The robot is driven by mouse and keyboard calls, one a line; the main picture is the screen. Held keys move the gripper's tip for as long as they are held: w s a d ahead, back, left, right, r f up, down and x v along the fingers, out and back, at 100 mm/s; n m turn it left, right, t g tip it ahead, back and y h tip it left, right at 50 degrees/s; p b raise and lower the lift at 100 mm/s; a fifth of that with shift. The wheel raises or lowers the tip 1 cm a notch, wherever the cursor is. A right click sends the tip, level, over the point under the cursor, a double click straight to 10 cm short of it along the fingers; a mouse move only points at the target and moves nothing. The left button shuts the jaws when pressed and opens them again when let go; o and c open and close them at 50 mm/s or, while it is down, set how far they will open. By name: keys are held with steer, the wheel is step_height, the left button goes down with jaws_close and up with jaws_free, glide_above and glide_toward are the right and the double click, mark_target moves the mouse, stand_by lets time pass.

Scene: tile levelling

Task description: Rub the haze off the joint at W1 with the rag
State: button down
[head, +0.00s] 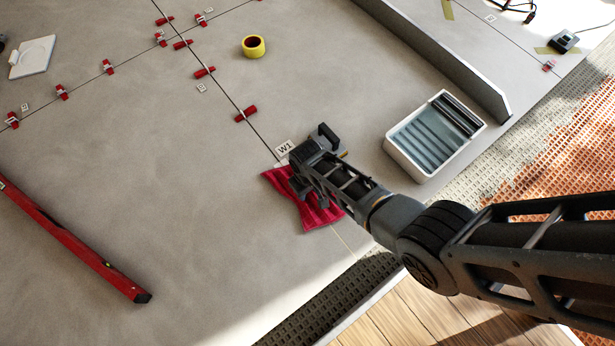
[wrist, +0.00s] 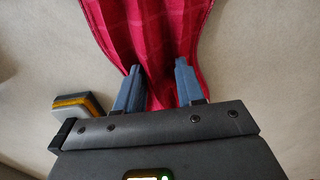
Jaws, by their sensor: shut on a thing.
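The rag (head: 312,213) is dark red and bunched, and lies over the joint line just below the W1 label (head: 285,149) in the head view. My gripper (head: 303,193) is shut on the rag from above, at the tile surface. In the wrist view the rag (wrist: 150,35) runs up from between my two fingers (wrist: 158,88), pinched into folds. The joint (head: 240,109) is a thin dark line coming down from the upper left to the W1 label. The rag and my gripper hide its stretch there; a pale line (head: 345,240) shows beyond the rag. Any haze under the rag is hidden.
A white tray (head: 393,153) with grey ribbed contents stands right of my gripper. A red level (head: 75,240) lies at left. Red clips and wedges (head: 245,114) sit along the joints. A raised grey edge (head: 440,65) stands behind the tray.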

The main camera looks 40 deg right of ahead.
steer(key=shift+f, duration=0.6)
steer(key=shift+w, duration=0.25)
stand_by(0.3)
steer(key=shift+w, duration=0.2)
steer(key=shift+w+r+b, duration=0.1)
steer(key=shift+w+b, duration=0.25)
steer(key=shift+w, duration=1.9)
steer(key=shift+w, duration=0.1)
steer(key=shift+w, duration=0.75)
step_height(320, 180, up, 8)
steer(key=p, duration=0.7)
steer(key=shift+p, duration=0.4)
